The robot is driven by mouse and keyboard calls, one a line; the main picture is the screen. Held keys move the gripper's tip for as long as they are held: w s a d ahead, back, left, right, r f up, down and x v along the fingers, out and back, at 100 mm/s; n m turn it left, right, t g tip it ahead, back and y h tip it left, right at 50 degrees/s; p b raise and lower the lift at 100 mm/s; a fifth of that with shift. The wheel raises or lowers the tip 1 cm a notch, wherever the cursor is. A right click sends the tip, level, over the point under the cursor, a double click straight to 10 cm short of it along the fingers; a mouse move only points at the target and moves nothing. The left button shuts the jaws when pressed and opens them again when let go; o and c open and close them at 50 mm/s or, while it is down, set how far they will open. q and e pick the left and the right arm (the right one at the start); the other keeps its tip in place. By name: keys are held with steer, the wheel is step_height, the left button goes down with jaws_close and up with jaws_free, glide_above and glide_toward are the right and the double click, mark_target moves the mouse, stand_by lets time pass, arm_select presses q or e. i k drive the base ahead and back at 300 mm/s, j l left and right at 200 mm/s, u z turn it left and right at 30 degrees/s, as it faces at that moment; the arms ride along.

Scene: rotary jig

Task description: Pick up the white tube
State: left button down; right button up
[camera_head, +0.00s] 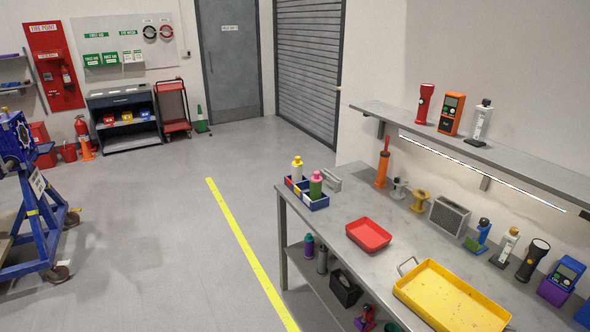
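Neither of my grippers shows in this view. A white upright tube-like item with a dark base and a small top (481,122) stands on the wall shelf at the right. A similar white item with a dark base (507,245) stands on the workbench below, near its back edge. A white bottle with a yellow cap (297,170) stands in a divided blue and red tray (319,203) at the bench's far left corner. I cannot tell which of these is the white tube.
The grey workbench (345,202) holds a red tray (368,234), a yellow tray (450,300), spools and a black flashlight (533,259). A green bottle (316,186) stands beside the white bottle. A blue jig (35,200) stands at left. The floor between is clear.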

mark_target(296, 171)
steer(key=i+j, duration=0.25)
steer(key=i, duration=0.15)
steer(key=i+j+z, duration=0.1)
steer(key=i, duration=0.3)
steer(key=i+j, duration=0.4)
